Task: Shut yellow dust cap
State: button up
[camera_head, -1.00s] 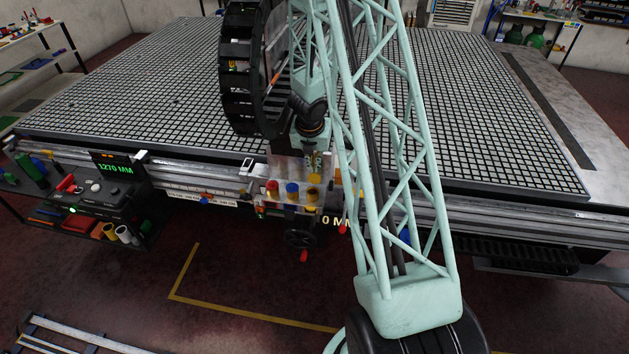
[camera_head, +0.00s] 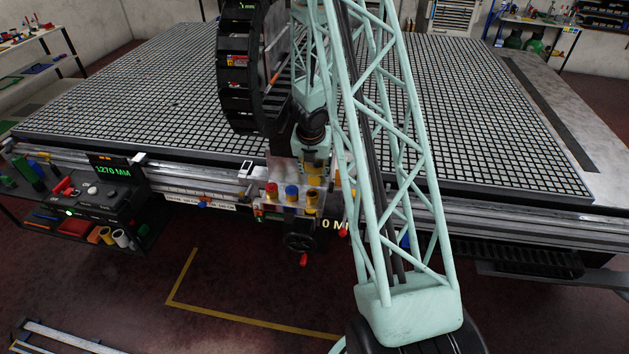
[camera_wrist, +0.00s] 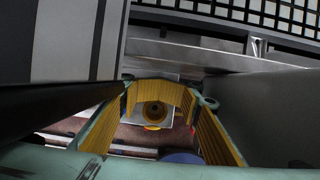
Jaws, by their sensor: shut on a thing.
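The yellow dust cap (camera_head: 313,196) is at the right end of a row of coloured caps on the front of the table rail. A red cap (camera_head: 272,189) and a blue cap (camera_head: 292,191) stand to its left. My gripper (camera_head: 314,176) is directly over the yellow cap, pointing down. In the wrist view, yellow ribbed finger pads close around a round yellow piece with a dark centre (camera_wrist: 154,112). My gripper is shut on the yellow dust cap, though the exact contact is hard to see. Whether the cap is seated is hidden.
A black handwheel with a red handle (camera_head: 301,243) hangs below the caps. A control box reading 1270 MM (camera_head: 108,170) stands at left.

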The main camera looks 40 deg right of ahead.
aim_at(312, 181)
jog(key=shift+o, duration=1)
jog(key=shift+r, duration=0.1)
jog(key=shift+c, duration=1)
jog(key=shift+s+a+b, duration=0.1)
jog(key=shift+a+b, duration=0.1)
jog(key=shift+b, duration=0.15)
jog(key=shift+s+a+b, duration=0.25)
jog(key=shift+a+b, duration=0.1)
jog(key=shift+b, duration=0.05)
jog(key=shift+s+a+b, duration=0.55)
jog(key=shift+a+b, duration=0.15)
jog(key=shift+b, duration=0.15)
jog(key=shift+s+a+b, duration=0.5)
jog(key=shift+a+b, duration=0.2)
jog(key=shift+b, duration=0.15)
jog(key=shift+c, duration=0.4)
jog(key=shift+s+a, duration=0.2)
jog(key=shift+c, duration=0.2)
jog(key=shift+o, duration=0.6)
jog(key=shift+s+a+f+b, duration=0.3)
jog(key=shift+a+f+b, duration=0.15)
jog(key=shift+b, duration=0.6)
jog(key=shift+s+a+f+b, duration=0.3)
jog(key=shift+f+b, duration=0.25)
jog(key=shift+b, duration=0.45)
jog(key=shift+r, duration=0.1)
